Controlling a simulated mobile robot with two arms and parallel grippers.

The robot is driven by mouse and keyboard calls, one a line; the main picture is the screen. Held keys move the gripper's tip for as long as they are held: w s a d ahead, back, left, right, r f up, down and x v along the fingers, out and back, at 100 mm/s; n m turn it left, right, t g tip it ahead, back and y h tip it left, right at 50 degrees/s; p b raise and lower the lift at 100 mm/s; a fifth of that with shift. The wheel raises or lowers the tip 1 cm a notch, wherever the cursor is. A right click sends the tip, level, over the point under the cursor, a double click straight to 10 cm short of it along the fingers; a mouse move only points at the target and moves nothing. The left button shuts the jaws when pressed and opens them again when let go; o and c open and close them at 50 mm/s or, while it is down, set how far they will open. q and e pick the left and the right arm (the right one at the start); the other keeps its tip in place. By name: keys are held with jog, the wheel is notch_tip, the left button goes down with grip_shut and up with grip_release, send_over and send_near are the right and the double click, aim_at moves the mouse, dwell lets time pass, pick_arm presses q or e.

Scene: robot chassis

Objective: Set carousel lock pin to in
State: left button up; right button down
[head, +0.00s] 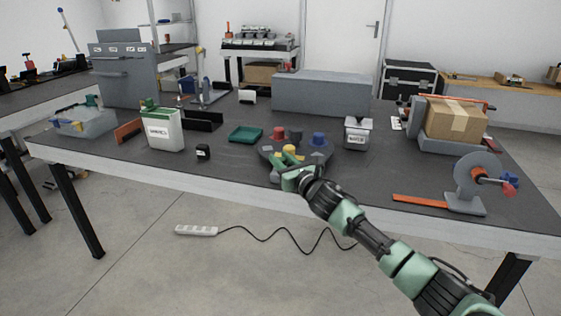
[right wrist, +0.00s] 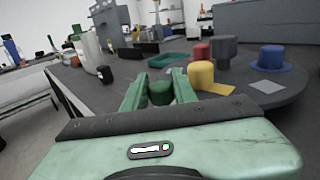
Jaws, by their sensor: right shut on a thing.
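The carousel is a dark grey round disc (head: 325,157) at the front edge of the table, with coloured pegs on it. It also shows in the right wrist view (right wrist: 285,95). My right gripper (head: 281,160) is at the disc's front left edge. In the right wrist view its two green fingers (right wrist: 158,88) are shut on a dark green round knob (right wrist: 160,94), which looks like the lock pin. The pin's shaft is hidden, so I cannot tell whether it is in or out. My left gripper is not in view.
Close to my right gripper stand a yellow peg (right wrist: 201,76), a red peg (head: 279,133) and a blue peg (head: 318,139). A green tray (head: 245,134) and a white container (head: 164,132) are to the left. A grey stand with a wheel (head: 471,185) is at right.

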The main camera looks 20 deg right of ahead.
aim_at(285, 161)
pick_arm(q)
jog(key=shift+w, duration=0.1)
pick_arm(e)
jog(key=shift+d+r, duration=0.2)
jog(key=c, duration=1.3)
grip_release()
jog(key=shift+o, duration=0.9)
jog(key=shift+w+f, duration=0.15)
jog(key=shift+w, duration=0.05)
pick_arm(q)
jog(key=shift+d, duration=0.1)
pick_arm(e)
jog(key=shift+s, duration=0.1)
jog(key=shift+s, duration=0.2)
jog(key=s, duration=0.3)
jog(key=s+d, duration=0.1)
jog(key=s, duration=0.2)
jog(key=shift+d+p, duration=0.15)
jog(key=shift+p, duration=0.2)
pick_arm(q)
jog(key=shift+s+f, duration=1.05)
pick_arm(e)
jog(key=shift+s+d, duration=0.1)
jog(key=shift+s, duration=0.5)
